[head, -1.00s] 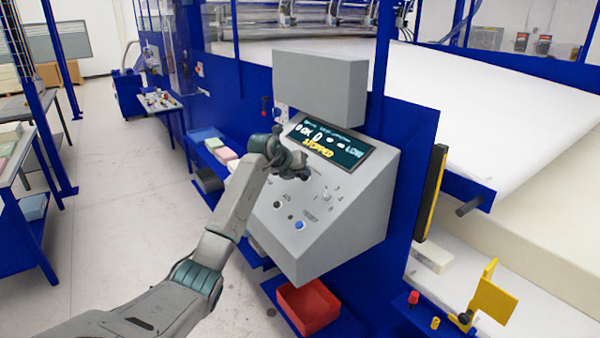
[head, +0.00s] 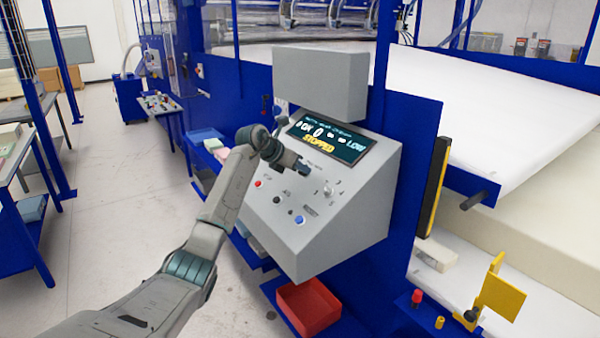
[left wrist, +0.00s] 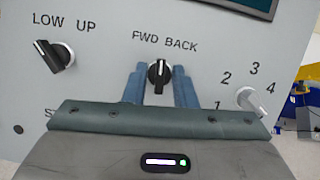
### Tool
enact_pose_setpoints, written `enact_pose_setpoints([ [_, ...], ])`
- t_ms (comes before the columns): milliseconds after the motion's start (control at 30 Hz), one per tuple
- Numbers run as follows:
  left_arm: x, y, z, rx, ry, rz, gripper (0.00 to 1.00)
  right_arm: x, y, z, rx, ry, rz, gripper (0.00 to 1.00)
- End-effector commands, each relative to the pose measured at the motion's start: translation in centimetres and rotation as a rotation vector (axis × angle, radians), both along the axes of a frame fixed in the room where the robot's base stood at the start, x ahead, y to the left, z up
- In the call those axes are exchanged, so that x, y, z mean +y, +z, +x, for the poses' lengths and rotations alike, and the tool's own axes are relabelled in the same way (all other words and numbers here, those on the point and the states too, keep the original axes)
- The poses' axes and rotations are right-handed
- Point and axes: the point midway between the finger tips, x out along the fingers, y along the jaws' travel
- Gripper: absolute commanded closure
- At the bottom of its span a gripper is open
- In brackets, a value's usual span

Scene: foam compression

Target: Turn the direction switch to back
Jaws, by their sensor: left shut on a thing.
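The direction switch (left wrist: 159,75) is a black knob with a white mark, below the words FWD BACK in the left wrist view. Its mark points about straight up, between the two words. My left gripper (left wrist: 159,88) is shut on the switch, one blue-grey finger on each side of it. In the head view my left gripper (head: 303,167) is at the sloped face of the grey control panel (head: 335,222), just below the screen, and hides the switch there. My right gripper is not in view.
A LOW UP switch (left wrist: 62,57) sits left of the direction switch and a numbered selector (left wrist: 250,101) sits right. The screen (head: 325,138) reads STOPPED. Red (head: 257,183) and blue (head: 299,219) buttons lie lower on the panel. A red bin (head: 308,308) stands below.

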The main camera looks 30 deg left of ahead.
Motion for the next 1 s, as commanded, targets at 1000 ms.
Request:
enact_pose_setpoints([
  [1000,0.3,0.1,0.2,-0.156,-0.663,0.376,0.98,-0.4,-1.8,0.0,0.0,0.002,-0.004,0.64],
])
